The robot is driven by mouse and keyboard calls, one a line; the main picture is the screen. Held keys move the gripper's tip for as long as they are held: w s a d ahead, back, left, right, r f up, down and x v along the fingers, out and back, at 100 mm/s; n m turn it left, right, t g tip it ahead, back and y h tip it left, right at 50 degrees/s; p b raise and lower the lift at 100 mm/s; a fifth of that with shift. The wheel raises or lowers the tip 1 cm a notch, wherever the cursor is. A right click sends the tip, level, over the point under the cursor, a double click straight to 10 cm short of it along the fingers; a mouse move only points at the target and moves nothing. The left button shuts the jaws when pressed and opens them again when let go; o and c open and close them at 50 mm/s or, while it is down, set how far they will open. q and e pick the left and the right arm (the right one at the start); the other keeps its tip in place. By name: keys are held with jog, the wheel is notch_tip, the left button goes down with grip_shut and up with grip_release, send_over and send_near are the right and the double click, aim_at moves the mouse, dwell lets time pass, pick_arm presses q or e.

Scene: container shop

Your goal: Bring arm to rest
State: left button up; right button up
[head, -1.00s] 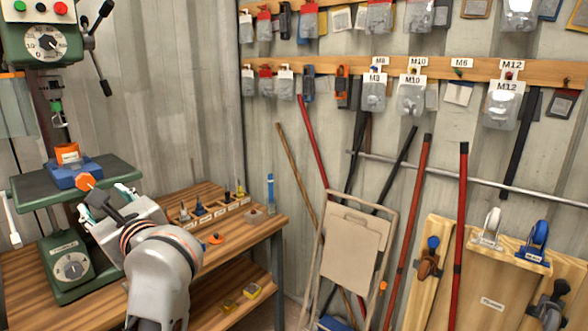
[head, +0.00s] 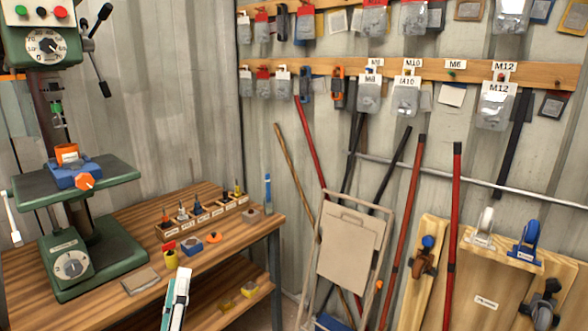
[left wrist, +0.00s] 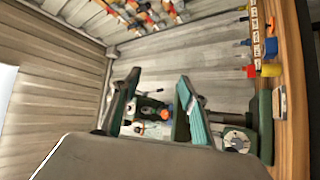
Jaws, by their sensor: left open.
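My left gripper (head: 177,297) shows at the bottom of the head view, in front of the bench edge, with its fingers pointing up. In the left wrist view its two fingers (left wrist: 158,88) stand apart with nothing held between them. The rest of my left arm is out of the head view. My right gripper is in neither view.
The green drill press (head: 95,255) stands on the wooden bench (head: 215,275), with a blue vise (head: 75,176) on its table. A bit rack (head: 203,216) and small items lie behind the gripper.

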pick_arm(q)
jog(key=s+d+f+m+g+h, duration=0.25)
jog(key=f+m, duration=0.25)
jog(key=f, duration=0.4)
jog(key=s+d+f+m+g+h, duration=0.25)
jog(key=f+m+g, duration=0.2)
jog(key=f, duration=0.55)
jog(key=s+a+f+m+g, duration=0.2)
jog(key=s+f+m+g, duration=0.4)
jog(key=s+f, duration=0.9)
notch_tip(320, 180, down, 4)
jog(key=shift+a+m+y, duration=0.3)
jog(key=shift+m+y, duration=0.1)
jog(key=shift+m, duration=0.45)
